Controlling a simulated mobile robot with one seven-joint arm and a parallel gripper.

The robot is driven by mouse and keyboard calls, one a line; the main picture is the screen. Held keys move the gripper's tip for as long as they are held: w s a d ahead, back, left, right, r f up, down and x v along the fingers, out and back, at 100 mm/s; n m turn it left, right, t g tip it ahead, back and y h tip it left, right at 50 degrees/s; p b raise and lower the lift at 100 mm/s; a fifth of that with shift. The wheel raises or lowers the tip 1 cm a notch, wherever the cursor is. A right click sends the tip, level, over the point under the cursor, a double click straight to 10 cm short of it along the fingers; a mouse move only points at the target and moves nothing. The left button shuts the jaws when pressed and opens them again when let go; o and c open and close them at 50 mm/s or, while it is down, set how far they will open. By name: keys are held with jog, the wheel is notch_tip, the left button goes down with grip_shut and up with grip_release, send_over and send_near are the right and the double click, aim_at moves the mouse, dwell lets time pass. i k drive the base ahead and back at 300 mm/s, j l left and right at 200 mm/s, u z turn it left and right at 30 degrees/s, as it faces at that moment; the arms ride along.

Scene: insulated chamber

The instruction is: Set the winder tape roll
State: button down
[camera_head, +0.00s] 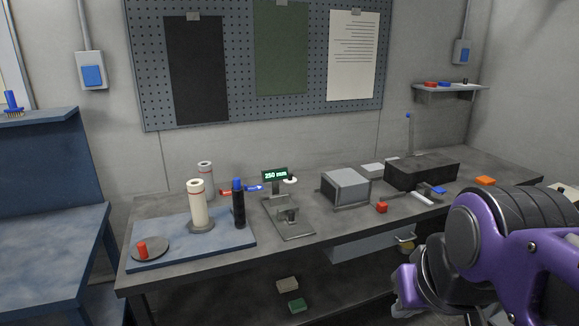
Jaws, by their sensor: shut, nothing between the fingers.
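A cream roll (197,208) with a reddish ring at its top stands upright on a round grey base on a blue mat (190,252). A second, paler upright roll (206,182) stands behind it. I cannot tell which of these is the tape roll. A grey disc (160,253) with a red knob (142,250) lies at the mat's front left. A small stand (287,217) with a green-lit display (276,175) reading "250 mm" stands right of the mat. My purple arm is at the lower right, right of these things. I see no gripper fingers.
A black bottle-like cylinder (239,208) with a blue top stands at the mat's right. A drawer (365,247) is under the bench. Bare bench shows along the front.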

aim_at(238, 210)
jog(key=i+j+z, duration=0.15)
jog(key=i, duration=0.25)
jog(key=i+j+z, duration=0.1)
jog(key=i+j, duration=0.2)
jog(key=k+j+z, duration=0.1)
jog(key=k+j, duration=0.15)
